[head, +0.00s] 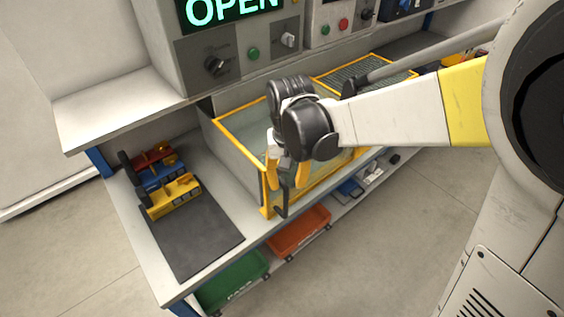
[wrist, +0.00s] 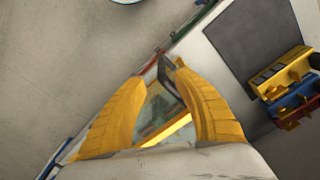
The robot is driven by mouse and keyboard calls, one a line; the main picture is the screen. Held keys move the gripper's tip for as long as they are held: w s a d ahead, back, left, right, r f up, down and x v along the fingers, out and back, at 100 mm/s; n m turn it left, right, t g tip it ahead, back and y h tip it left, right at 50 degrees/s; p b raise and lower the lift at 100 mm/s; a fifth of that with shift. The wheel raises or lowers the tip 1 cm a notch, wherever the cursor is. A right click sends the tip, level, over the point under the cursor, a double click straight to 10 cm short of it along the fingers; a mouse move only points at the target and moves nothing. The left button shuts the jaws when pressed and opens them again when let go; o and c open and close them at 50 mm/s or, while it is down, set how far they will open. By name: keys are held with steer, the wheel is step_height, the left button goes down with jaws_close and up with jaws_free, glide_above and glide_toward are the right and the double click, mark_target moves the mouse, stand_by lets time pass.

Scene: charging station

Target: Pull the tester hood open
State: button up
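The tester hood (head: 238,152) is a yellow-framed box with greyish see-through walls on the bench, below the control panel. A dark upright handle (head: 281,203) shows at its near front corner. My gripper (head: 287,182) is over this front edge, pointing down, with its yellow fingers apart. In the wrist view my gripper (wrist: 162,75) has its curved fingers spread, and the dark handle (wrist: 167,72) shows between or just beyond the tips, closer to the right one. I see no clear grip on it. My wrist hides part of the hood.
A lit OPEN sign (head: 232,10) tops the panel with knobs and a green button. A dark mat (head: 195,235) and yellow, blue and red parts (head: 165,180) lie left of the hood. Green (head: 233,281) and orange (head: 298,232) bins are on the lower shelf. The floor in front is clear.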

mark_target(286, 206)
steer(key=shift+a+f, duration=0.15)
steer(key=shift+f, duration=0.5)
step_height(286, 206, down, 10)
steer(key=b, duration=0.4)
jaws_close()
